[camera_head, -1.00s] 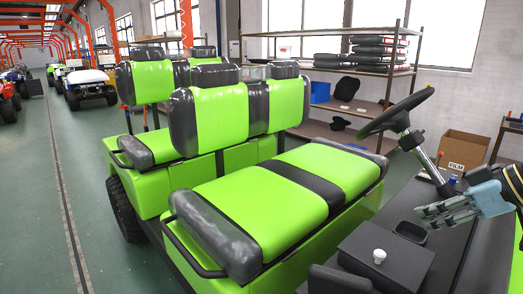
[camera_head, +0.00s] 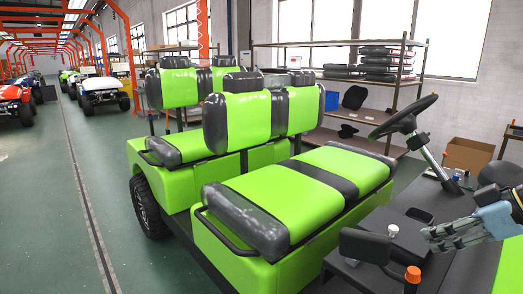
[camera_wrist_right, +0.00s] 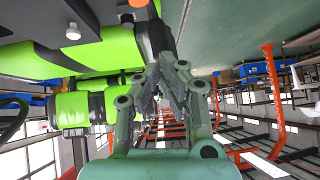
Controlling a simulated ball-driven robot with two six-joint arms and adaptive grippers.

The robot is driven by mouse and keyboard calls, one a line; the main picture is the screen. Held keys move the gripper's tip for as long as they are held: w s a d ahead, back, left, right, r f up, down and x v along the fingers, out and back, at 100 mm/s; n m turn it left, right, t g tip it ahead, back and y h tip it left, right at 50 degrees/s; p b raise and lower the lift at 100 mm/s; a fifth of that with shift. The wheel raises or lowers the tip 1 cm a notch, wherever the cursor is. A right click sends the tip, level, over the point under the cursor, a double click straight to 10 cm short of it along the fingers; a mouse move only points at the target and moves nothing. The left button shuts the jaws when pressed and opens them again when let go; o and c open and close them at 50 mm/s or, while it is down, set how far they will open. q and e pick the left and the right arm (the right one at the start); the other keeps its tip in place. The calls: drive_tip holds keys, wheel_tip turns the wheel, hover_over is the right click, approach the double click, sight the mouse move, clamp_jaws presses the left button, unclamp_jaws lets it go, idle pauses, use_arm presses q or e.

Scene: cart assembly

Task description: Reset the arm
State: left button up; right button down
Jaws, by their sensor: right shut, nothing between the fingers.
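My right gripper (camera_head: 450,238) comes in from the right edge of the head view, above the cart's dark dashboard. It is shut and empty. In the right wrist view its fingers (camera_wrist_right: 172,72) meet at the middle, with nothing between them. My left gripper is not in view. The green and black cart has a front bench seat (camera_head: 310,195) and seat backs (camera_head: 237,122) behind it. The steering wheel (camera_head: 402,117) stands on a tilted column left of and beyond my right gripper.
On the dashboard are a white knob (camera_head: 393,230), a black mirror-like part (camera_head: 365,246) and an orange cap (camera_head: 413,274). A cardboard box (camera_head: 468,154) and shelves (camera_head: 345,43) stand behind the cart. The green floor (camera_head: 60,230) at left is clear.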

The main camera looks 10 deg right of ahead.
drive_tip(key=s+a+f+g, duration=0.2)
drive_tip(key=s+a+f, duration=0.75)
drive_tip(key=a, duration=0.25)
drive_tip(key=s+a+r+m+g+h, duration=0.2)
drive_tip(key=s+r+m+h, duration=0.15)
drive_tip(key=s+h, duration=0.35)
wheel_tip(320, 180, down, 38)
drive_tip(key=s+d+m+g+y+b, duration=0.1)
drive_tip(key=s+d+b, duration=0.1)
drive_tip(key=b, duration=1)
use_arm(q)
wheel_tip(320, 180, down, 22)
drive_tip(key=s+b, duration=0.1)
drive_tip(key=b, duration=0.9)
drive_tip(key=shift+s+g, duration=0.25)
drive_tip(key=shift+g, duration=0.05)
use_arm(e)
drive_tip(key=s+f, duration=0.9)
drive_tip(key=f, duration=0.4)
drive_tip(key=s+d+f+g, duration=0.1)
drive_tip(key=s+f, duration=0.9)
drive_tip(key=f, duration=0.3)
drive_tip(key=shift+d+f, duration=0.2)
